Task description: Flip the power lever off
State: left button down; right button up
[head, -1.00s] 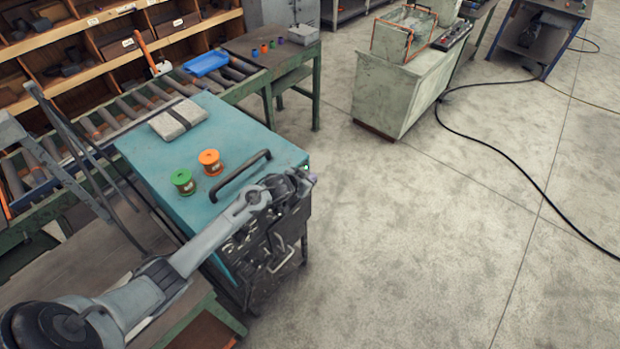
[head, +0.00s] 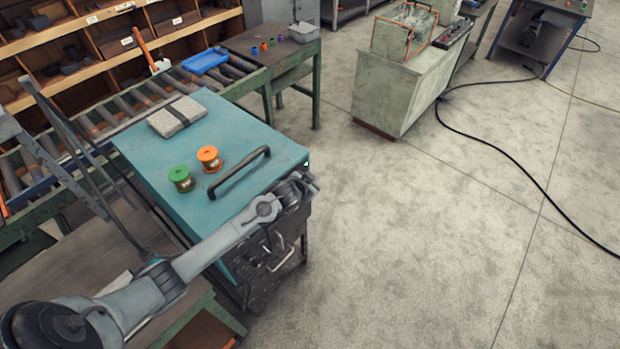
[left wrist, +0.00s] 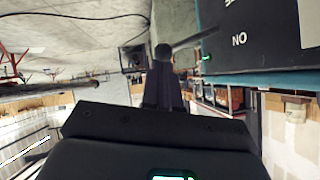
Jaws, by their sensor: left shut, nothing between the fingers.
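My left gripper (head: 308,184) is at the right front corner of a teal-topped cabinet (head: 220,125). In the left wrist view its fingers (left wrist: 163,78) are shut and look empty. A dark rounded end shows at their tips; I cannot tell whether it is a fingertip or a lever knob. A dark panel (left wrist: 265,45) with upside-down white "ON" lettering and a small green light (left wrist: 207,57) lies just right of the fingers. I cannot make out the power lever for certain in either view. My right gripper is not in view.
A black bar handle (head: 240,172), a green spool (head: 181,179), an orange spool (head: 209,158) and a grey strapped block (head: 176,115) are on the cabinet top. A light handle (head: 280,256) juts from its front.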

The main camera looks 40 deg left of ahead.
pick_arm(q)
jog(key=f+m+y+b, duration=0.1)
jog(key=d+f+m+y+b, duration=0.1)
jog(key=f+b, duration=0.1)
jog(key=f+m+y+b, duration=0.1)
jog(key=f+y+b, duration=0.1)
jog(key=shift+d+f+m+t, duration=0.1)
jog(key=shift+d+m+t, duration=0.2)
jog(key=shift+t, duration=0.1)
jog(key=shift+r+p, duration=0.75)
jog(key=shift+p, duration=0.2)
